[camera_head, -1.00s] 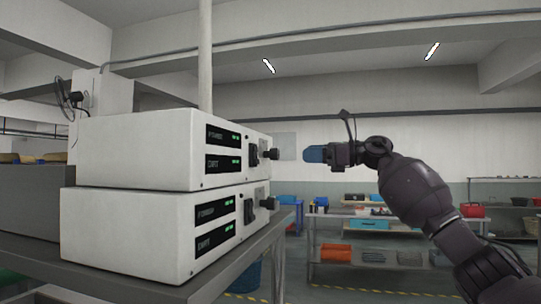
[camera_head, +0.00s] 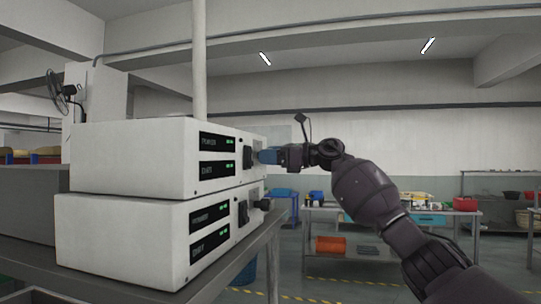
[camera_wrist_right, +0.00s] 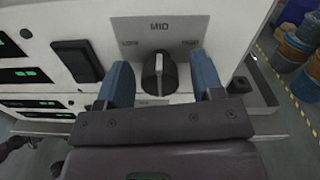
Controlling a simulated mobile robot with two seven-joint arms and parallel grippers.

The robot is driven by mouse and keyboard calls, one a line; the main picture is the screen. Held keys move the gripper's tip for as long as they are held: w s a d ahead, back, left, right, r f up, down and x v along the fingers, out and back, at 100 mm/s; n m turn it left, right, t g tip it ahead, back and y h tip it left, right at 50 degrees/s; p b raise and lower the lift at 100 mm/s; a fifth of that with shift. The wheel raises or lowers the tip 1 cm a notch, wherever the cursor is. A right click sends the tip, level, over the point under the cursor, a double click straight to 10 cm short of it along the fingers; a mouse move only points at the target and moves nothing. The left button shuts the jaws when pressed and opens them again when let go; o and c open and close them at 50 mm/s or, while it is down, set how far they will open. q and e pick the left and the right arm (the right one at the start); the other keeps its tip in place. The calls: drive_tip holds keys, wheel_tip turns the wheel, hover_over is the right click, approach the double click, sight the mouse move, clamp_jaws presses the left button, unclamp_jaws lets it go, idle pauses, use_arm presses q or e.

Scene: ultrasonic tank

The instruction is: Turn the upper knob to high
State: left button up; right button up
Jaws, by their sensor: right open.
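The upper knob (camera_wrist_right: 159,74) is black with a pale pointer line and sits on a grey plate of the upper white unit (camera_head: 135,158). In the right wrist view its pointer line points toward the MID mark (camera_wrist_right: 159,26), between a mark on the left reading LOW and one on the right that looks like HIGH. My right gripper (camera_wrist_right: 161,62) is open, with one blue finger on each side of the knob and a gap to each. In the head view the right gripper (camera_head: 268,156) is at the unit's front and hides the upper knob.
A similar lower white unit (camera_head: 120,238) with its own dark knob (camera_head: 265,204) stands below on the metal table (camera_head: 245,255). A black rocker switch (camera_wrist_right: 78,61) is left of the upper knob. Shelves and a workbench (camera_head: 350,213) stand well behind.

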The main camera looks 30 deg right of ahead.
drive_tip(key=c, duration=0.9)
use_arm(q)
drive_tip(key=shift+r, duration=0.15)
use_arm(e)
drive_tip(key=shift+m, duration=0.4)
drive_tip(key=shift+r+m+p, duration=0.1)
drive_tip(key=shift+m+p, duration=0.4)
drive_tip(key=m+p, duration=0.1)
drive_tip(key=m, duration=0.2)
drive_tip(key=shift+m, duration=0.3)
use_arm(q)
drive_tip(key=shift+s+a+r, duration=0.1)
drive_tip(key=shift+s+r, duration=0.2)
drive_tip(key=shift+s, duration=0.2)
use_arm(e)
drive_tip(key=m, duration=0.6)
drive_tip(key=shift+d+m, duration=0.1)
drive_tip(key=shift+m, duration=0.2)
